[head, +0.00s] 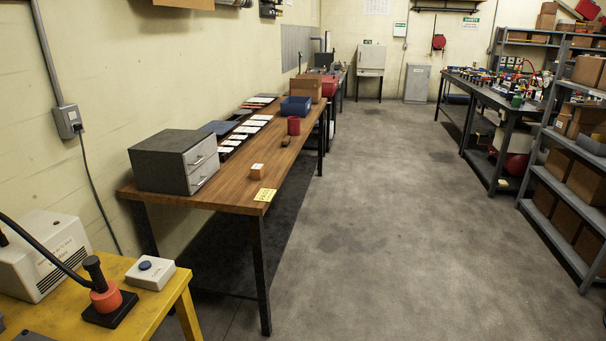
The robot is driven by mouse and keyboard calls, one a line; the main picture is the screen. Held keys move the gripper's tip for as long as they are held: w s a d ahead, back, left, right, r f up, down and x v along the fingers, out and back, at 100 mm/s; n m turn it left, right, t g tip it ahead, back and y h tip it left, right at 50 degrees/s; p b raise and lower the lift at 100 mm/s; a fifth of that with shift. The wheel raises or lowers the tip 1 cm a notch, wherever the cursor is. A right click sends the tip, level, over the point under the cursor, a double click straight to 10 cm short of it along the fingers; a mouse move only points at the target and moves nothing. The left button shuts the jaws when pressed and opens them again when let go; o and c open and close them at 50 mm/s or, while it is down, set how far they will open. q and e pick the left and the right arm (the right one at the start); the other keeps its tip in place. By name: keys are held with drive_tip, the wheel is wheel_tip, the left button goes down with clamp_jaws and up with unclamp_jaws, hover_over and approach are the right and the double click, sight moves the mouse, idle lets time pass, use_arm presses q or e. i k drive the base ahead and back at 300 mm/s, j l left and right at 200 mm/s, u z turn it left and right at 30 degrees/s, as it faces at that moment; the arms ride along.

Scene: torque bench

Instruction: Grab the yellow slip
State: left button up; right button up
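The yellow slip (265,195) lies at the near right corner of the long wooden bench (225,192), by its front edge. It has dark marks on it, too small to read, and part of it seems to reach the bench edge. A small orange-brown block (257,171) with a white top stands just behind it. Neither of my grippers shows in the head view.
A grey two-drawer box (175,160) stands on the bench's left side. A red cup (294,126) and a blue bin (296,106) are farther back. A yellow table (150,308) is at the near left. The concrete floor (390,240) right of the bench is clear.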

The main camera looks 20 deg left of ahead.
sight(264, 194)
drive_tip(key=i+j+u, duration=0.2)
drive_tip(key=i, duration=0.4)
drive_tip(key=i+l+u, duration=0.2)
drive_tip(key=i, duration=0.4)
drive_tip(key=i+u, duration=0.15)
drive_tip(key=i, duration=0.45)
drive_tip(key=i+l+u, duration=0.2)
drive_tip(key=i, duration=0.4)
